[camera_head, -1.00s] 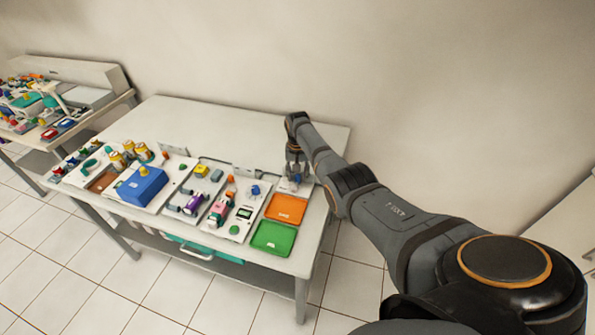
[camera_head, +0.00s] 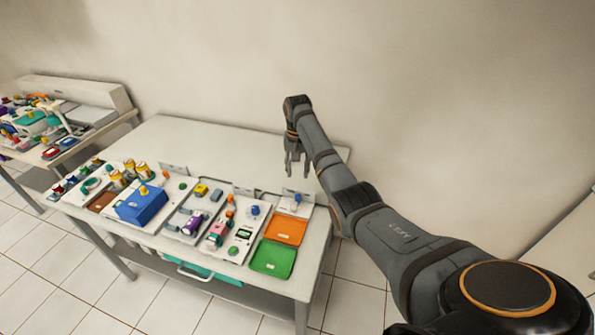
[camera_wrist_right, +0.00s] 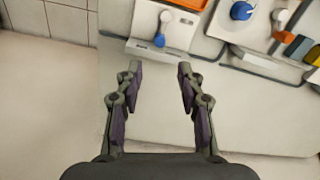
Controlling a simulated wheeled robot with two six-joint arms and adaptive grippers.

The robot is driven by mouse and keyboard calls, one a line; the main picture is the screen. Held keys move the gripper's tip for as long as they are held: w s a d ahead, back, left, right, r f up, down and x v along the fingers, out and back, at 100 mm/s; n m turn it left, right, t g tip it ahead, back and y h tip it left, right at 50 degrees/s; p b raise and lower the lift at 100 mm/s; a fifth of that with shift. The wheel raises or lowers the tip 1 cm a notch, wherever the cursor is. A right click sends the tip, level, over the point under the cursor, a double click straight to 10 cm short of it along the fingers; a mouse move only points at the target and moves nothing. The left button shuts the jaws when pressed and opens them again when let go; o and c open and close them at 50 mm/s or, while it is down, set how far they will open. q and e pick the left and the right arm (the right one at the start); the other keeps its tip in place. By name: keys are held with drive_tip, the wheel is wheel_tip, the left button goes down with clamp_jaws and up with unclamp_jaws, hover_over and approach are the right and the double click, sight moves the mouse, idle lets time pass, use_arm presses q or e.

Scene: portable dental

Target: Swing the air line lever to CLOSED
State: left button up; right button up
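A small lever with a blue tip (camera_head: 297,199) stands on a light panel (camera_head: 288,207) at the table's right end, behind the orange tray. I take it for the air line lever. In the right wrist view the blue tip (camera_wrist_right: 159,40) points toward the panel's near edge, beside small lettering too small to read. My right gripper (camera_head: 295,172) hangs above the table behind this panel, apart from the lever. In the wrist view its fingers (camera_wrist_right: 157,70) are spread with nothing between them. My left gripper is not in view.
An orange tray (camera_head: 285,229) and a green tray (camera_head: 272,259) lie in front of the panel. A panel with a blue knob (camera_head: 254,210) stands to its left, with more panels beyond. The back of the table (camera_head: 215,145) is clear.

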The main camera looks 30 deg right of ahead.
sight(297, 196)
wheel_tip(297, 196, down, 3)
drive_tip(key=m+b, duration=0.4)
drive_tip(key=m, duration=0.1)
drive_tip(key=shift+r, duration=0.2)
drive_tip(key=shift+c, duration=0.3)
drive_tip(key=shift+m, duration=0.4)
wheel_tip(297, 196, down, 10)
drive_tip(key=shift+f+p, duration=0.1)
drive_tip(key=shift+p, duration=0.2)
drive_tip(key=shift+c, duration=0.5)
clamp_jaws()
